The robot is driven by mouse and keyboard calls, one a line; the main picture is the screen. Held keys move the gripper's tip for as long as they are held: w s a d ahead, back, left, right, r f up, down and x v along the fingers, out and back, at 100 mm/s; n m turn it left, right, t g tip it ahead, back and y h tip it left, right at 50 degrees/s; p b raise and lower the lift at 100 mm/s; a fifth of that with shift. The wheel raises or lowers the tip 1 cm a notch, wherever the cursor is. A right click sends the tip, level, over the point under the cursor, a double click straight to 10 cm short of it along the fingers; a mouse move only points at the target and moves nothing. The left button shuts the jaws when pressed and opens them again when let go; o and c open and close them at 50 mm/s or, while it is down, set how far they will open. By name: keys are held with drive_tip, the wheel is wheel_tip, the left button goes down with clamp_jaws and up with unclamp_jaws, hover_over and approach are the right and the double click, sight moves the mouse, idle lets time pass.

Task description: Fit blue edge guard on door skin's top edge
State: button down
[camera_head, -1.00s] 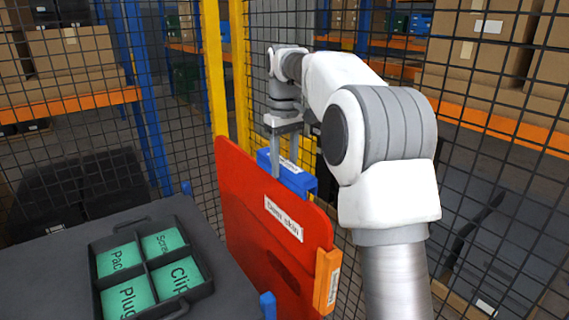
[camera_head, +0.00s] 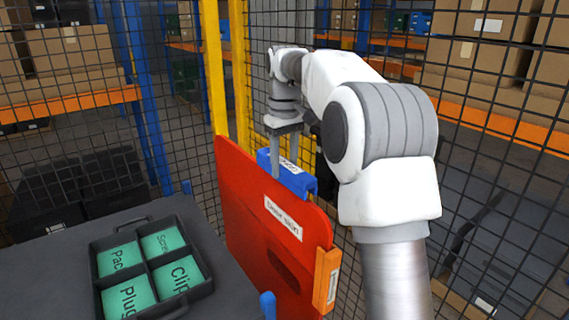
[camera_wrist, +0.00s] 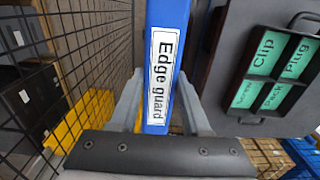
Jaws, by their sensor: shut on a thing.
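The red door skin (camera_head: 260,235) stands upright with a "Door skin" label on its face in the head view. The blue edge guard (camera_head: 302,183) lies along its top edge, towards the right part. The guard appears to sit at or over the edge, but how fully it is seated cannot be told. My gripper (camera_head: 283,165) comes down from above, shut on the guard. In the wrist view the guard (camera_wrist: 167,20), labelled "Edge guard", runs between the two fingers (camera_wrist: 160,105). The guard's underside is hidden.
An orange block (camera_head: 326,280) is on the door skin's right edge. A black tray (camera_head: 150,222) with green labelled compartments sits on a dark table (camera_head: 40,275) at left. Blue pegs stand beside the panel. Mesh fencing and a yellow post (camera_head: 213,65) stand behind.

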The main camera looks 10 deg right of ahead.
sight(285, 183)
drive_tip(key=shift+f+b, duration=0.75)
drive_tip(key=shift+f, duration=0.9)
idle(1.1)
idle(0.3)
drive_tip(key=shift+c, duration=1.5)
unclamp_jaws()
wheel_tip(285, 183, up, 12)
drive_tip(key=shift+r+p, duration=0.1)
drive_tip(key=shift+p, duration=0.95)
